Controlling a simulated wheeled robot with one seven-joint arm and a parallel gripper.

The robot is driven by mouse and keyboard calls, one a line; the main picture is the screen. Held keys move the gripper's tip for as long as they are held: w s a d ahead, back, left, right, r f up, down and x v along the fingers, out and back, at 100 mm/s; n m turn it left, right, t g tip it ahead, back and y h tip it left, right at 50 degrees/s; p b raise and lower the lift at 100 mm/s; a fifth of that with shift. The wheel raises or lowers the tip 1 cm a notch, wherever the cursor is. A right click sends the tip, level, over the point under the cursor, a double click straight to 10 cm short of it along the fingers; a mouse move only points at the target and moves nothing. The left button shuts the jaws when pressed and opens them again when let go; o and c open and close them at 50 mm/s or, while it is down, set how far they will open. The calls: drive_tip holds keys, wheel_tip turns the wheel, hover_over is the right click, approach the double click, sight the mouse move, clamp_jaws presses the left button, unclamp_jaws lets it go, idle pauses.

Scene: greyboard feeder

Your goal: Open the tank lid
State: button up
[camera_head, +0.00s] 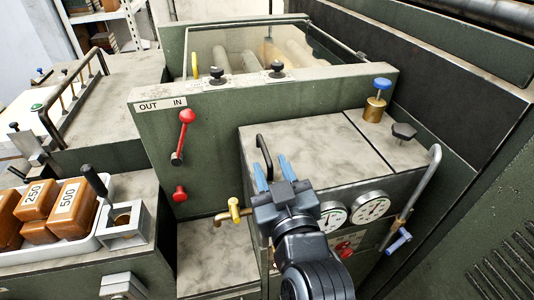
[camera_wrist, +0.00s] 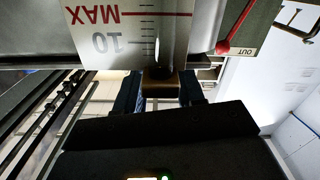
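The tank's grey, stained top lid (camera_head: 325,150) lies flat and closed on the green cabinet. A black bar handle (camera_head: 262,150) stands at its left side. My gripper (camera_head: 273,172) is at the lid's front left edge, with its two blue fingers apart and pointing toward the handle. The handle's near end is close to or between the fingertips; I cannot tell whether they touch it. In the wrist view, my gripper's fingers (camera_wrist: 162,95) stand apart on either side of a dark brown block (camera_wrist: 161,82), below a white MAX scale (camera_wrist: 125,30).
A brass tap (camera_head: 233,210) is left of my gripper, and dial gauges (camera_head: 333,215) are to its right. A bent grey pipe lever (camera_head: 420,190) stands at the right. The red OUT/IN lever (camera_head: 183,135) is on the panel behind. A blue-topped brass knob (camera_head: 377,100) stands behind the lid.

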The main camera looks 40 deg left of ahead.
drive_tip(key=shift+x, duration=1.85)
drive_tip(key=shift+c, duration=0.5)
clamp_jaws()
drive_tip(key=shift+d, duration=0.1)
